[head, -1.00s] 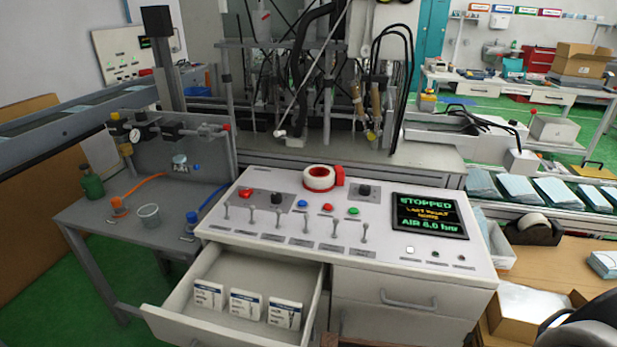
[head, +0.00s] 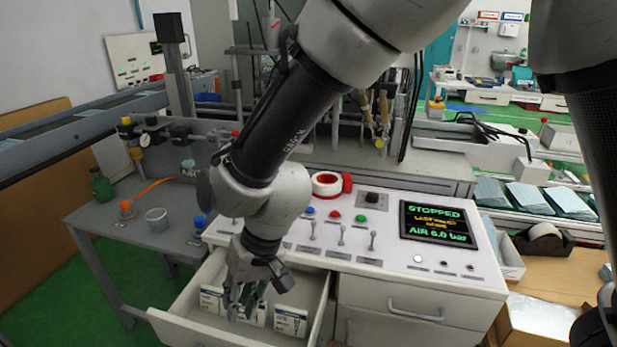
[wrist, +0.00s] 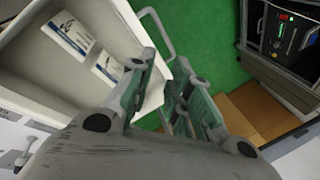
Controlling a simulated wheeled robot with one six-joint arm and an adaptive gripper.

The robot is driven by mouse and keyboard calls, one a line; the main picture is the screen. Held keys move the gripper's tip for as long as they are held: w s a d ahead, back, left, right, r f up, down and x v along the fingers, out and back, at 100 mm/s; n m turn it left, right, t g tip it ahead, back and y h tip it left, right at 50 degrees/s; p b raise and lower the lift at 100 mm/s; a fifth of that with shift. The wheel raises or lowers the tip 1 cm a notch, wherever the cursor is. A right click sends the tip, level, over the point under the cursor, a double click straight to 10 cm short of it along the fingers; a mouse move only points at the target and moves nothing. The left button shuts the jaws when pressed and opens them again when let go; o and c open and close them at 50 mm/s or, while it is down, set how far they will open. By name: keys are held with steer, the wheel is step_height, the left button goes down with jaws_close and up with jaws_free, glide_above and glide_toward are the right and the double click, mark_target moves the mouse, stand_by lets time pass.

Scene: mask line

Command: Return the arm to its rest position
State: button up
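My arm (head: 290,120) reaches down across the head view from the upper right, bent at the joints. My gripper (head: 245,310) points down over the open drawer (head: 178,322) of the console. In the wrist view the two fingers of my gripper (wrist: 165,85) stand apart, with nothing seen between them but the drawer's edge and green floor.
The console top (head: 390,262) carries small levers, buttons, a red-and-white tape roll (head: 327,184) and a screen (head: 436,224) reading STOPPED. A grey side table (head: 100,225) holds a green bottle and a cup. A cardboard box (head: 520,325) stands at the lower right.

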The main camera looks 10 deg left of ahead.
steer(key=w+d+r+h, duration=0.1)
steer(key=w+d+r, duration=0.35)
steer(key=d, duration=0.65)
steer(key=w+d+r+t+h, duration=0.1)
steer(key=w+d+r, duration=0.3)
steer(key=d, duration=0.7)
steer(key=w+d+r, duration=0.2)
steer(key=d+r, duration=0.3)
steer(key=d, duration=0.5)
steer(key=s+d+r+m+t, duration=0.1)
steer(key=d+r+m, duration=0.1)
steer(key=d, duration=0.6)
steer(key=s+d+r+m+t+h, duration=0.1)
steer(key=s+d+r+m+t, duration=0.1)
steer(key=d, duration=0.6)
steer(key=s+d+r+m+t, duration=0.1)
steer(key=d+r+m+t, duration=0.1)
steer(key=d+r, duration=0.3)
steer(key=d+m, duration=0.1)
steer(key=d, duration=0.2)
steer(key=shift+s+m, duration=0.3)
steer(key=shift+m, duration=0.1)
steer(key=shift+w, duration=0.1)
